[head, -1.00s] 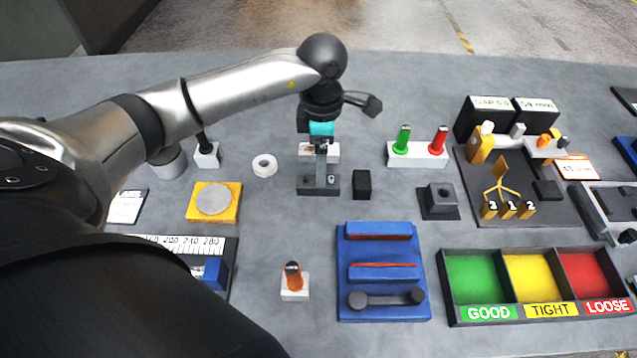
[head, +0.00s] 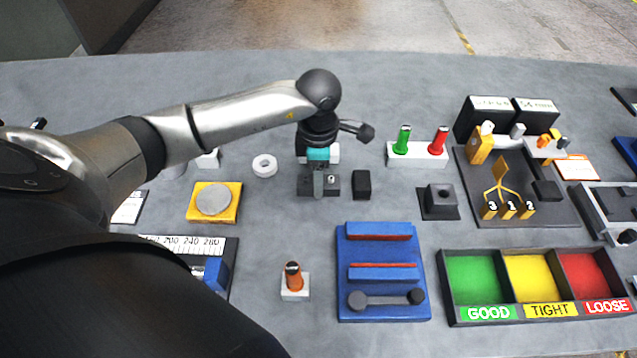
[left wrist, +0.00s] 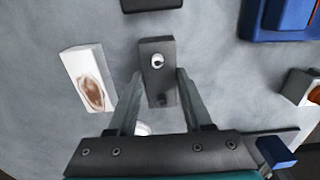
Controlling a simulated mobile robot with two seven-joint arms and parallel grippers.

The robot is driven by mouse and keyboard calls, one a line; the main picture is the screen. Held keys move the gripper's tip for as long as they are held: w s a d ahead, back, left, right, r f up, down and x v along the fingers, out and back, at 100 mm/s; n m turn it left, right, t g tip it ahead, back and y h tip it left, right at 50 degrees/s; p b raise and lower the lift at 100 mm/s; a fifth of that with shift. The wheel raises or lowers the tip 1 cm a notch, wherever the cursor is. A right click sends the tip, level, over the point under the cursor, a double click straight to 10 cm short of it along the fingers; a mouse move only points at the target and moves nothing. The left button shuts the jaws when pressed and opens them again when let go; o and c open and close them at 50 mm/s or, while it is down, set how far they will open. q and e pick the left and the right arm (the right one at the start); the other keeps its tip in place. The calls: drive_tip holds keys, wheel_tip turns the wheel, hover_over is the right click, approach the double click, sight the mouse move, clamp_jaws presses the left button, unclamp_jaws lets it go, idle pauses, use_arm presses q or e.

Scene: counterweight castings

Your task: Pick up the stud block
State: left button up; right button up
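The dark grey block with a small light round stud and a darker fitting on top, which I take for the stud block (head: 333,184), lies on the grey table below my left gripper (head: 318,190). It also shows in the left wrist view (left wrist: 157,48). There my left gripper (left wrist: 159,72) is open, with one finger at each long side of the block. I cannot tell whether the fingers touch it. The gripper partly hides the block in the head view. My right gripper is not in view.
A white block with a brown mark (left wrist: 88,78) lies close to the left finger in the wrist view. A black block (head: 362,184) stands just right of the stud block. A white ring (head: 264,166) lies to the left, and a blue rack (head: 384,312) is nearer.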

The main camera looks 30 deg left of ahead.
use_arm(q)
clamp_jaws()
drive_tip(key=shift+w+r, duration=0.1)
idle(0.8)
